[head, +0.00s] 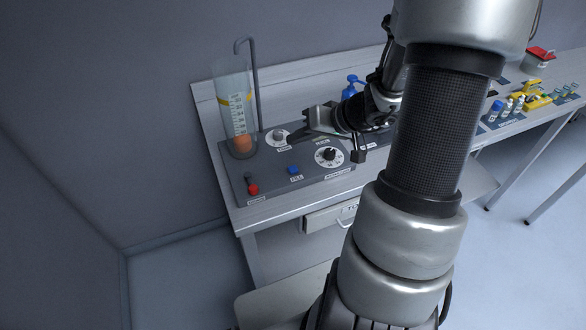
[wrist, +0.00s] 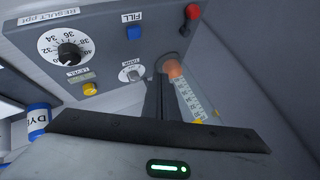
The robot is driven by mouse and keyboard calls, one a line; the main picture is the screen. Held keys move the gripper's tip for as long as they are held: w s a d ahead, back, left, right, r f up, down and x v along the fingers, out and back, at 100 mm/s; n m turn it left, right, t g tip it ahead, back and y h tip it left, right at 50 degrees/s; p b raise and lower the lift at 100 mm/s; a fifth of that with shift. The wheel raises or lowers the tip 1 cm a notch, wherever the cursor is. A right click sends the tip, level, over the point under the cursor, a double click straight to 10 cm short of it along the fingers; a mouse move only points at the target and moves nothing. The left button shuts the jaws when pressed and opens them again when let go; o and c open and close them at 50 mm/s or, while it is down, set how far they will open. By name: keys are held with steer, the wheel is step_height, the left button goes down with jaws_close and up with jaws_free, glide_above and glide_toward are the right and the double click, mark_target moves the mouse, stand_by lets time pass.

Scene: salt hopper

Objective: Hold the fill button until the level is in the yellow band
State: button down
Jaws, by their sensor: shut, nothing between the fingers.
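The blue fill button (head: 293,169) sits on the grey panel's front part, and it shows in the wrist view (wrist: 134,33) by its FILL label. The clear graduated tube (head: 232,90) stands at the panel's back left. Its yellow band (head: 237,99) is in the upper part. Orange content (head: 243,144) shows only near the bottom, well below the band. My gripper (head: 292,137) is shut and empty above the back of the panel, behind the fill button and apart from it. Its closed fingers (wrist: 157,84) point toward the panel in the wrist view.
A small knob (head: 279,136) lies near my fingers. A yellow button (wrist: 89,88) and a blue-labelled bottle (wrist: 38,120) show in the wrist view. Vials stand farther right.

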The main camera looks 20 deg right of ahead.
steer(key=b, duration=0.4)
glide_above(288, 166)
steer(key=s+d, duration=0.2)
step_height(288, 166, down, 6)
steer(key=shift+s+a+f, duration=0.1)
steer(key=shift+s+f, duration=0.05)
steer(key=shift+f, duration=0.1)
steer(key=shift+f+b, duration=0.7)
steer(key=shift+b, duration=0.25)
steer(key=shift+f+b, duration=0.85)
steer(key=shift+b, duration=0.95)
stand_by(3.9)
